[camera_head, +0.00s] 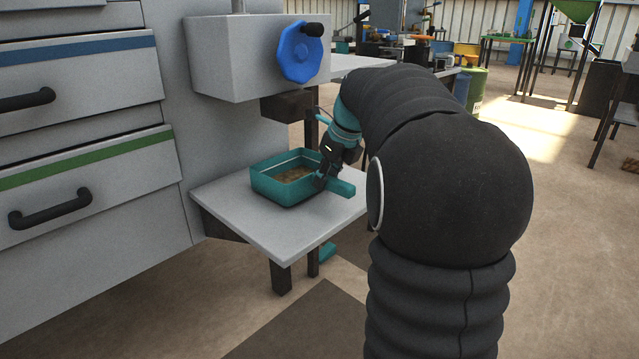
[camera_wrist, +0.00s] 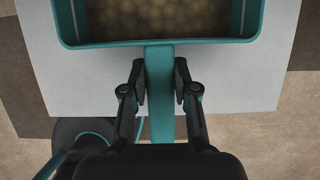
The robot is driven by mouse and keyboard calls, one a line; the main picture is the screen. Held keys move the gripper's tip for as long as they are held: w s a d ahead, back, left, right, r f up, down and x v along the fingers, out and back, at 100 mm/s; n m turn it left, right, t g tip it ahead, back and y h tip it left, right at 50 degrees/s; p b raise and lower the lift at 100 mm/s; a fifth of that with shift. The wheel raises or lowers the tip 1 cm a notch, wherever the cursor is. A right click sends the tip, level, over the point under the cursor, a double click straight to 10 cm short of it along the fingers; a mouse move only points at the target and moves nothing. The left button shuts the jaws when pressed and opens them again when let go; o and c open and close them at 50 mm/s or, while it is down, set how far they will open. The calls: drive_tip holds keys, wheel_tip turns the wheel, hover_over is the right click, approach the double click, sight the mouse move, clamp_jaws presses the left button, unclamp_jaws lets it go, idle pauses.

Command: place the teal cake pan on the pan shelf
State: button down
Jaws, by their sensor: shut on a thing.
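The teal cake pan (camera_head: 268,186) is a rectangular pan with a brownish, lumpy content, over the white shelf (camera_head: 288,236) under the press. Its handle (camera_head: 342,188) points right, toward my arm. My gripper (camera_head: 322,180) is shut on the handle. In the wrist view my gripper's fingers (camera_wrist: 160,85) stand on both sides of the pan handle (camera_wrist: 161,120), and the pan's near rim (camera_wrist: 160,42) shows at the top. The pan looks level and at or just above the shelf; I cannot tell whether it touches. My arm hides part of the shelf's right side.
The grey press housing with a blue handwheel (camera_head: 301,51) hangs above the shelf, with a dark block (camera_head: 287,106) below it. A drawer cabinet (camera_head: 80,110) stands at left. Open floor lies in front and to the right. Work tables and a green barrel (camera_head: 476,88) stand behind.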

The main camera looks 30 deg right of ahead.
drive_tip(key=shift+w+a+f, duration=0.2)
drive_tip(key=shift+w+f, duration=0.15)
drive_tip(key=shift+w, duration=0.05)
drive_tip(key=c, duration=0.9)
unclamp_jaws()
